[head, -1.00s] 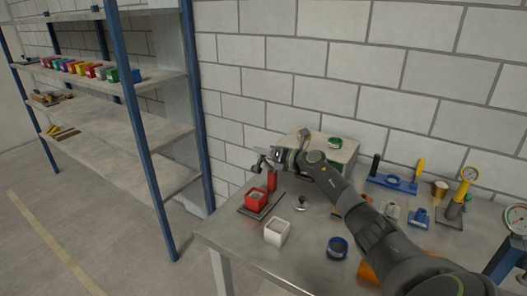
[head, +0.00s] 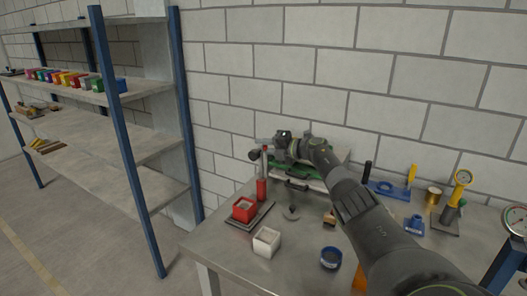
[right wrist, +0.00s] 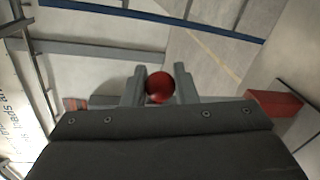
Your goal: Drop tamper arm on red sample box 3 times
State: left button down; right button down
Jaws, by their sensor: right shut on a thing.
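The red sample box (head: 243,211), holding grey material, sits on a dark base plate (head: 262,217) at the left of the metal table. A red upright post (head: 262,190) stands behind it, with a pale grey piece rising above it. My right gripper (head: 262,153) is above the post, higher than the box. In the right wrist view its two fingers are shut on a red round knob (right wrist: 159,87), seemingly the tamper arm's end. The rest of the tamper arm is hard to make out behind the gripper. My left gripper is out of view.
A white box (head: 267,242) stands in front of the base plate. Shelves (head: 128,143) with coloured boxes stand at left. The table's front left is clear.

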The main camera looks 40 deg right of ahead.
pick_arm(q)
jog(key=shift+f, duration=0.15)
pick_arm(e)
jog(key=shift+d, duration=0.1)
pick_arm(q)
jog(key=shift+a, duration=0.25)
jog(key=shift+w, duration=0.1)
pick_arm(e)
jog(key=c, duration=1.2)
grip_release()
jog(key=shift+w, duration=0.1)
jog(key=shift+s+d, duration=0.25)
jog(key=shift+s, duration=0.2)
pick_arm(q)
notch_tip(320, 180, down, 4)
jog(key=b, duration=0.4)
pick_arm(e)
jog(key=v, duration=1.6)
jog(key=shift+s+r, duration=0.15)
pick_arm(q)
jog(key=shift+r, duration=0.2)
pick_arm(e)
jog(key=shift+r, duration=0.1)
